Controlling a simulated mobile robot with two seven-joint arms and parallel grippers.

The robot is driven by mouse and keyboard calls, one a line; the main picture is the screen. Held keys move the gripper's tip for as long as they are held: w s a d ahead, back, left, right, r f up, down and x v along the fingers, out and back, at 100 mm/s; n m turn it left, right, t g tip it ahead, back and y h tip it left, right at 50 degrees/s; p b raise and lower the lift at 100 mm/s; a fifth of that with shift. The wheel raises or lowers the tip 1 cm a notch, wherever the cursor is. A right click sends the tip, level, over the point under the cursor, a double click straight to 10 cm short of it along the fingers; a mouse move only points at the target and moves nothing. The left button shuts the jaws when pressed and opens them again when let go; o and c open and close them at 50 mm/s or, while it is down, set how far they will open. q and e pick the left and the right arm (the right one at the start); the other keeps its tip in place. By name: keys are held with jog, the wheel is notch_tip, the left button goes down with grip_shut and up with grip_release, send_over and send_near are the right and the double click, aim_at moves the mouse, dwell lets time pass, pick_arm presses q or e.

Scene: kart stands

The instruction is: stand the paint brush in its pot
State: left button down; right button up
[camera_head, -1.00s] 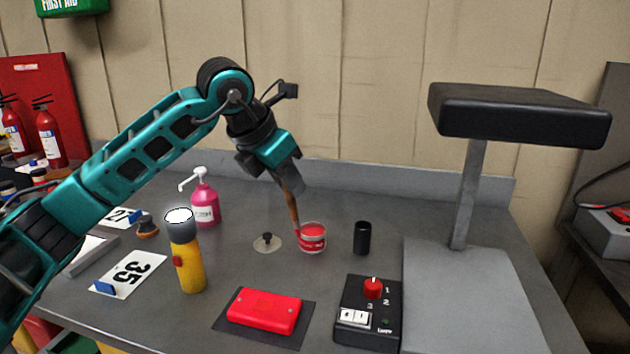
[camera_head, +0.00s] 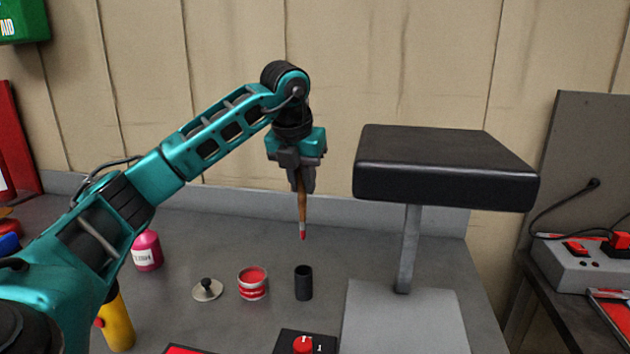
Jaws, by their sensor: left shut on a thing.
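My left gripper (camera_head: 302,183) is shut on the paint brush (camera_head: 303,212). The brush hangs nearly upright with its red-tipped bristles down, above the bench and clear of everything. Its tip appears just above the black cylindrical pot (camera_head: 304,283) in the picture; the pot stands upright on the bench. A small open tin of red paint (camera_head: 253,284) stands to the left of the pot. My right gripper is not in view.
A round lid with a dark knob (camera_head: 207,290) lies left of the tin. A black padded stand (camera_head: 445,170) on a grey post rises close right. A pink bottle (camera_head: 146,252) and yellow torch (camera_head: 117,325) are partly hidden by my left arm. A control box (camera_head: 304,343) sits in front.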

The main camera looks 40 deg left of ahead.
aim_at(302, 225)
pick_arm(q)
jog(key=shift+f, duration=1.05)
notch_tip(302, 225, down, 2)
jog(key=shift+f+b, duration=0.1)
jog(key=shift+b, duration=0.3)
notch_tip(302, 225, down, 2)
jog(key=shift+f+b, duration=0.1)
jog(key=shift+b, duration=1)
jog(key=shift+f+b, duration=1.7)
jog(key=shift+f, duration=0.95)
